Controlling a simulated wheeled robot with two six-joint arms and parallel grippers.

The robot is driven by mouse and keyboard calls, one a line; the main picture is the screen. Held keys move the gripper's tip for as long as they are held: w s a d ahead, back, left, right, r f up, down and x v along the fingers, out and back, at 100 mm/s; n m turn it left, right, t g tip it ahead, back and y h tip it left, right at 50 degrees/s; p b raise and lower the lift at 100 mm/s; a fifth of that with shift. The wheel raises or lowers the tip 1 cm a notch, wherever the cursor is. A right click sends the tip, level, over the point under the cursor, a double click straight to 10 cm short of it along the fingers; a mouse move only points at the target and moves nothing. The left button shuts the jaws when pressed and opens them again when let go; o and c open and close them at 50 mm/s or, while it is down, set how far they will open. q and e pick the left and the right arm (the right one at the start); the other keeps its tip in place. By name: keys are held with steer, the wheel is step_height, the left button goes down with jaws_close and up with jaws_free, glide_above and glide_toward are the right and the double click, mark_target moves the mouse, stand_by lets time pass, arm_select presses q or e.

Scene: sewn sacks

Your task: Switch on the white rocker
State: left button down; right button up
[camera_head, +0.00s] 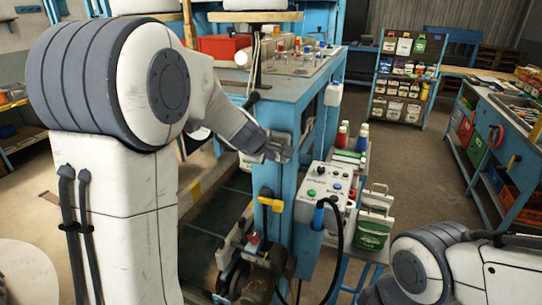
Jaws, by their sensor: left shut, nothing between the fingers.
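My left arm comes in from the left, and its gripper (280,152) is shut and empty. It is in front of the upper part of a blue post at the corner of the workbench. A white control box (309,213) with small coloured buttons and knobs is mounted to the right of the gripper and lower. I cannot pick out the white rocker for certain; it is too small or hidden behind the gripper. My right arm shows at the lower right, but its gripper is out of view.
A blue workbench (285,88) carries a red bin (222,46) and small bottles. A yellow-handled part (271,203) sits on the post below the gripper. A black cable (338,250) hangs by the box. White-and-green containers (374,227) stand right of it. The floor behind is open.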

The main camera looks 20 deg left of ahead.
arm_select(q)
steer(key=shift+w+b, duration=0.1)
steer(key=shift+b, duration=0.65)
arm_select(e)
steer(key=shift+f, duration=0.85)
steer(key=shift+r, duration=0.1)
arm_select(q)
steer(key=shift+r+p, duration=0.8)
arm_select(e)
steer(key=shift+r, duration=0.7)
steer(key=shift+f, duration=0.1)
arm_select(q)
steer(key=s+f+p+v, duration=0.1)
steer(key=p+v, duration=0.1)
steer(key=v, duration=1.1)
steer(key=shift+s+f+p, duration=0.3)
steer(key=shift+s+p, duration=0.05)
steer(key=shift+s, duration=0.05)
arm_select(e)
steer(key=r, duration=0.2)
steer(key=s+r, duration=0.1)
steer(key=shift+s+a, duration=0.1)
steer(key=shift+a, duration=0.15)
